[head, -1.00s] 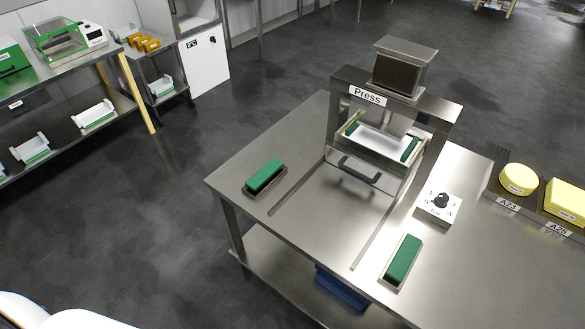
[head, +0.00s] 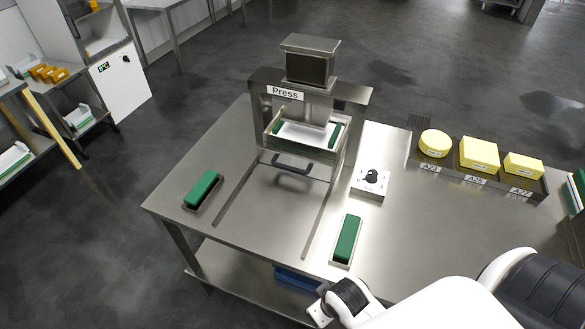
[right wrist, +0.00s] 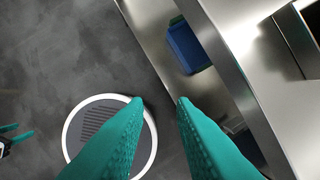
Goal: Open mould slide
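The press (head: 312,90) stands on the steel table. The mould slide sits under its head: a pale tray (head: 302,134) with green end blocks between the press posts. Its dark handle (head: 292,165) faces the table front, above two rails running forward. My right arm comes in at the lower right of the head view; its gripper is not visible there. In the right wrist view my right gripper (right wrist: 161,101) has its teal fingers apart, empty, over the table's edge and floor. My left gripper (right wrist: 20,133) shows small at that view's left edge, fingers apart and empty.
Green-topped blocks (head: 203,187) (head: 347,238) flank the rails. A dial box (head: 370,181) stands right of the press. Yellow cheeses (head: 479,154) sit in a rack at the back right. A blue bin (right wrist: 188,47) is on the lower shelf. The tabletop between the rails is clear.

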